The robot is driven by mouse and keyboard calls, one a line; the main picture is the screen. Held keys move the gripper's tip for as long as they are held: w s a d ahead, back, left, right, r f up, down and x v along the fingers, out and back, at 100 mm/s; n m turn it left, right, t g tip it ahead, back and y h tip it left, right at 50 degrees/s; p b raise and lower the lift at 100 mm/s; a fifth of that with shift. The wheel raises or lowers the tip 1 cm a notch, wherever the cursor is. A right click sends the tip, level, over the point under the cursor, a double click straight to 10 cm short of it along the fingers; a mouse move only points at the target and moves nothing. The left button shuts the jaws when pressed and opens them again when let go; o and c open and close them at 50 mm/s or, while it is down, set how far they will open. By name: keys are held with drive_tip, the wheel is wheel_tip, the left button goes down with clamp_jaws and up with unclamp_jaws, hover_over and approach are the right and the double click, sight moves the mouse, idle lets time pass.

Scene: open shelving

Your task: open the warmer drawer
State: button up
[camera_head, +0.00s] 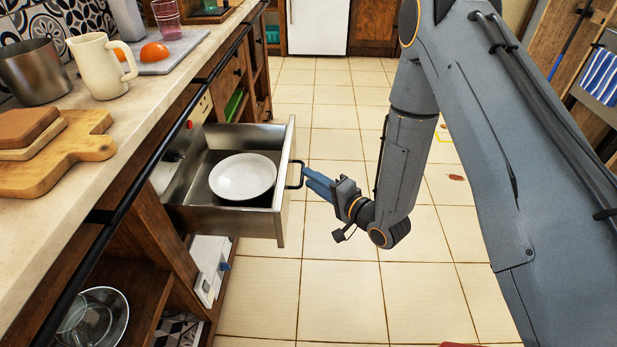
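The warmer drawer (237,221) is a metal drawer under the counter on the left. It is pulled out well into the aisle, and its inside shows. A white plate (243,177) lies in it. A dark bar handle (296,182) stands out from the drawer's front panel. My gripper (307,177) has blue fingers and points left, with its tips at the handle. The fingers look close together, but whether they grip the handle or only touch it cannot be told from this angle.
The counter (150,117) holds a metal pot (35,72), a cream jug (102,66) and wooden boards (45,170). A glass bowl (98,318) sits on the open shelf below. The tiled floor (340,285) right of the drawer is clear. Shelving with a striped cloth (602,75) stands at far right.

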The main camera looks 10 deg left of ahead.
drive_tip(key=v, duration=0.5)
drive_tip(key=shift+s+d, duration=0.1)
drive_tip(key=shift+s, duration=0.05)
